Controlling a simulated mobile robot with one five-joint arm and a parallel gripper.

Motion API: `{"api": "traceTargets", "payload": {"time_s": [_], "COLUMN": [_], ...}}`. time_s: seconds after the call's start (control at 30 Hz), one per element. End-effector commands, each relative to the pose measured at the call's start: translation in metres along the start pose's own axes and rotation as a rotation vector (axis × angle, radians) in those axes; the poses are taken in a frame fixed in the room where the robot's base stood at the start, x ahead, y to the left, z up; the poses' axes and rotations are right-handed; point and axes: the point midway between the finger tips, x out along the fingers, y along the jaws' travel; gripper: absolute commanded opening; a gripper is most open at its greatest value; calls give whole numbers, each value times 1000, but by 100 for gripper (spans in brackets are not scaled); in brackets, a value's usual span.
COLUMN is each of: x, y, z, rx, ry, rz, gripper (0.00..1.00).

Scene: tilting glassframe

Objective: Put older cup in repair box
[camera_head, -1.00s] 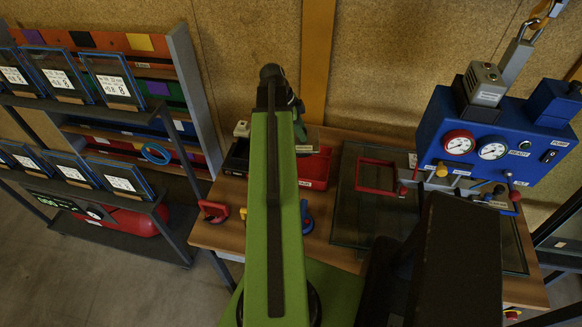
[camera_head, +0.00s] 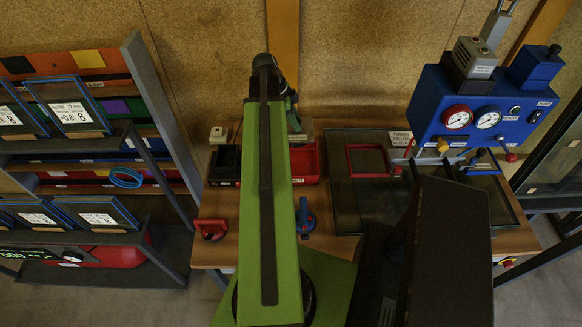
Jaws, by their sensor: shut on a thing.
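A red suction cup with a handle (camera_head: 211,229) lies at the front left edge of the wooden table. A blue suction cup (camera_head: 305,217) lies on the table just right of my green arm, partly hidden by it. I cannot tell which is older. An open red box (camera_head: 304,163) stands at the back of the table, partly behind my arm. An open black box (camera_head: 224,163) stands left of it. Which one is the repair box cannot be read. My gripper is hidden behind my raised arm, so its hold does not show.
A glass plate with a red frame (camera_head: 368,161) lies at the table's right. A blue gauge panel (camera_head: 482,115) stands behind it. A rack of glass panes (camera_head: 68,107) stands at the left. A small beige block (camera_head: 218,135) is behind the black box.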

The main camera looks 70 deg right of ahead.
Motion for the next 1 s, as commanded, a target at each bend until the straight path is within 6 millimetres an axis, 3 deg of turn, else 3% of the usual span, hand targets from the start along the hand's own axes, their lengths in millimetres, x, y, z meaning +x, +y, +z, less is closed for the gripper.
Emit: {"api": "traceTargets", "payload": {"time_s": [0.1,0.23,0.33,0.47,0.57,0.9,1.0], "x": [44,83,98,100,102,121,121], "y": [6,13,17,18,16,3,1], "z": [-19,-46,-61,-67,-57,39,58], "rx": [5,3,-1,-5,-8,-10,-9], "ry": [0,0,1,1,1,1,1], "rz": [3,4,3,2,1,1,1], "gripper": [0,0,0,0,0,0,0]}}
